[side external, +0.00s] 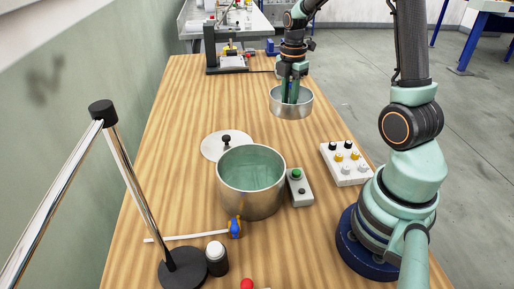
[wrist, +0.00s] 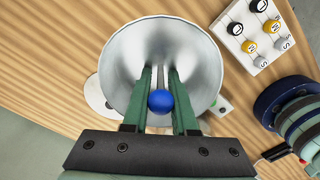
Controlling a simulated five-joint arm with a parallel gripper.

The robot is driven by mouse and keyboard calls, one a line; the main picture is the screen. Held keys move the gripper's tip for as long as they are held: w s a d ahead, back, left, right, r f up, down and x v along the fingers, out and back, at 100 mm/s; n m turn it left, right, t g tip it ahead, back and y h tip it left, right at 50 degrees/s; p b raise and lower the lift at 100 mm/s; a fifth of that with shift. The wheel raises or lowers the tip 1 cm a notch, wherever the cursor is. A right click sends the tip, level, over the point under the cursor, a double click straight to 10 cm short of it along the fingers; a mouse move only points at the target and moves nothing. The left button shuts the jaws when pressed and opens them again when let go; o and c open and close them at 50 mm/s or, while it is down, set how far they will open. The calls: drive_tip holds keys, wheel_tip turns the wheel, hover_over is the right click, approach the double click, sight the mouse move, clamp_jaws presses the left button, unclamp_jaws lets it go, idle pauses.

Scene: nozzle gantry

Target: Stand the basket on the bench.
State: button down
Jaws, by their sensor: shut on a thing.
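The basket (side external: 293,107) is a round, open-topped metal bowl with a pale grey inside. It hangs upright from my gripper (side external: 290,95), seemingly above the bench (side external: 190,110), towards its right edge and beyond the pot. In the wrist view the basket (wrist: 205,55) fills the upper middle. My gripper's green fingers (wrist: 160,75) reach down into it and are shut on its thin upright stem, which has a blue ball (wrist: 160,102) on top. The basket's underside is hidden, so its exact height over the bench is hard to tell.
A metal pot (side external: 250,195) with greenish liquid stands nearer, with a blue-handled tap (side external: 235,228). A lid (side external: 215,147), a green-button box (side external: 300,188) and a knob box (side external: 346,164) are around it. A lamp stand (side external: 183,268) is front left. Bare wood lies left of the basket.

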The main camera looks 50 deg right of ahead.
sight(286, 143)
wheel_tip(286, 143, down, 12)
drive_tip(key=shift+r, duration=0.1)
idle(0.4)
drive_tip(key=c, duration=0.7)
unclamp_jaws()
wheel_tip(286, 143, up, 12)
drive_tip(key=s+a+r+m+t, duration=0.2)
drive_tip(key=s+a+r+m, duration=0.1)
drive_tip(key=a+r+m, duration=0.3)
drive_tip(key=s+a+r+m+t, duration=0.3)
drive_tip(key=a+r+m, duration=0.3)
drive_tip(key=a+m, duration=0.3)
drive_tip(key=a, duration=0.3)
drive_tip(key=shift+s+a+m+t, duration=0.2)
drive_tip(key=shift+m+t, duration=0.1)
drive_tip(key=shift+m, duration=0.1)
